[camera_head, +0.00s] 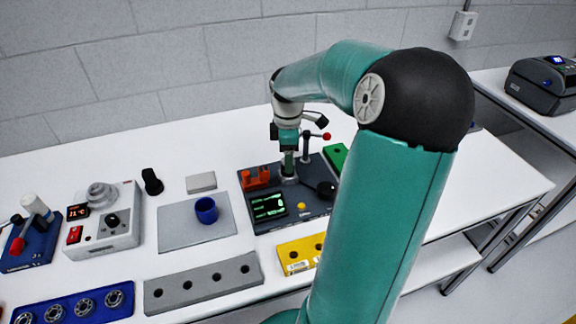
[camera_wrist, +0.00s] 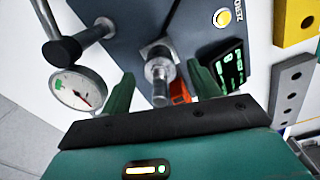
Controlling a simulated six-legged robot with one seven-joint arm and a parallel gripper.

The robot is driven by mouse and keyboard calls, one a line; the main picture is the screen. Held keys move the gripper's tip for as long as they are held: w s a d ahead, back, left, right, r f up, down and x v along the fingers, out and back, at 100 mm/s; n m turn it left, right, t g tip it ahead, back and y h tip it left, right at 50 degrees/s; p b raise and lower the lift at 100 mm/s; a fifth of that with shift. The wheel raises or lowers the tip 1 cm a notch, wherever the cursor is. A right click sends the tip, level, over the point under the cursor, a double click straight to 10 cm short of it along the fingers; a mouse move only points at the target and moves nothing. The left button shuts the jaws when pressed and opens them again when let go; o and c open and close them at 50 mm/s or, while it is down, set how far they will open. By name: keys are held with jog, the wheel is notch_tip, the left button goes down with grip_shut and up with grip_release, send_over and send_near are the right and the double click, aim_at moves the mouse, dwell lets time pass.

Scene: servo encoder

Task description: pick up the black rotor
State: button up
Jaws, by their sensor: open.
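My gripper (camera_head: 289,158) is open above the dark fixture plate (camera_head: 262,226). In the wrist view its two green fingers (camera_wrist: 163,82) stand apart on either side of a silver metal shaft (camera_wrist: 160,70) that rises from a square pale seat on the plate. No gripping contact shows. I cannot clearly tell which thing is the black rotor. A small black knob-shaped piece (camera_head: 152,182) stands on the white table left of the plate, well away from my gripper. In the head view my gripper hides most of the shaft.
A dial gauge (camera_wrist: 78,90) on a post stands close beside my fingers. A blue cup (camera_head: 206,210) sits on a grey mat (camera_head: 180,236). A yellow holed block (camera_head: 298,252) lies in front.

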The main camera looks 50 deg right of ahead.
jog(key=shift+c, duration=0.4)
grip_shut()
jog(key=shift+r, duration=0.1)
